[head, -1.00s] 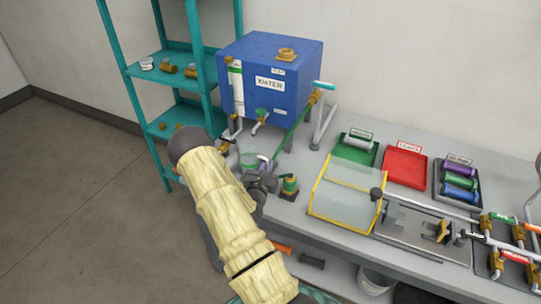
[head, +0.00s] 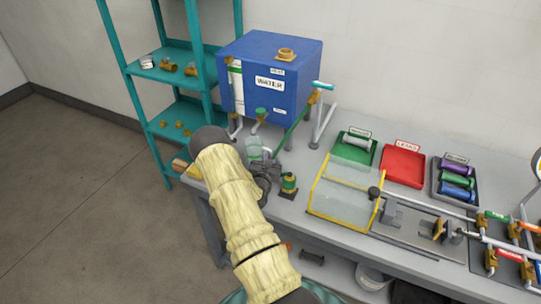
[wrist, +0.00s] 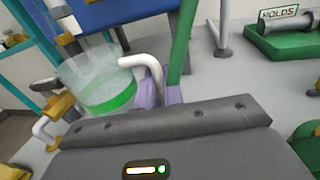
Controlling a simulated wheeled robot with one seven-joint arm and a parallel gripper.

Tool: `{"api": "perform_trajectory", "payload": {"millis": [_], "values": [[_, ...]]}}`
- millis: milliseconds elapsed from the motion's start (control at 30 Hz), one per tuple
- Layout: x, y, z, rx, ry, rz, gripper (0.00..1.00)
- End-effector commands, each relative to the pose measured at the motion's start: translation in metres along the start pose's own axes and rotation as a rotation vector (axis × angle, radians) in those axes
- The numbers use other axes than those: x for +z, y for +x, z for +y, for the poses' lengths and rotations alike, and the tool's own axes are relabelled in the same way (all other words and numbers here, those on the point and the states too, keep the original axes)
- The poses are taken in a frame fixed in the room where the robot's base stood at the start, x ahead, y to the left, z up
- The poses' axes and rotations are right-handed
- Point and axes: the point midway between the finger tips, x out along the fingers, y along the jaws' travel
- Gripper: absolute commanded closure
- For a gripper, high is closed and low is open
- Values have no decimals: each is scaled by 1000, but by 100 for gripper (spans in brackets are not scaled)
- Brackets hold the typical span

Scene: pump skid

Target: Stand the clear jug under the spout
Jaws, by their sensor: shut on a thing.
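The clear jug (head: 254,147), with a green band round its lower part, is at the front of the blue water tank (head: 262,80). In the wrist view the jug (wrist: 98,85) is tilted in the picture, left of centre. My gripper (head: 266,160) is shut on the jug's white handle (wrist: 146,66); its purple finger pads (wrist: 160,95) show there. The tank's spout (head: 256,127), below a green knob (head: 260,112), appears just above the jug in the head view. I cannot tell whether the jug's base touches the bench.
A green-and-brass fitting (head: 289,184) stands right of my gripper. A sloping green pipe (wrist: 183,40) passes close to the jug. A clear yellow-edged guard (head: 345,192), a green tray (head: 352,150) and a red tray (head: 403,168) are further right. A teal shelf (head: 200,60) stands left.

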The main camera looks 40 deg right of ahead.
Motion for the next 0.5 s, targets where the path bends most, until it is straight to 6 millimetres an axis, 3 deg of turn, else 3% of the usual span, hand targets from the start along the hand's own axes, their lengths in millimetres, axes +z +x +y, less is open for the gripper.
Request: {"api": "perform_trajectory", "payload": {"millis": [300, 333, 400, 500], "values": [[-4, 0, 0, 0, 0, -1, 100], [-3, 0, 0, 0, 0, -1, 85], [-3, 0, 0, 0, 0, 0, 72], [-3, 0, 0, 0, 0, 0, 69]]}}
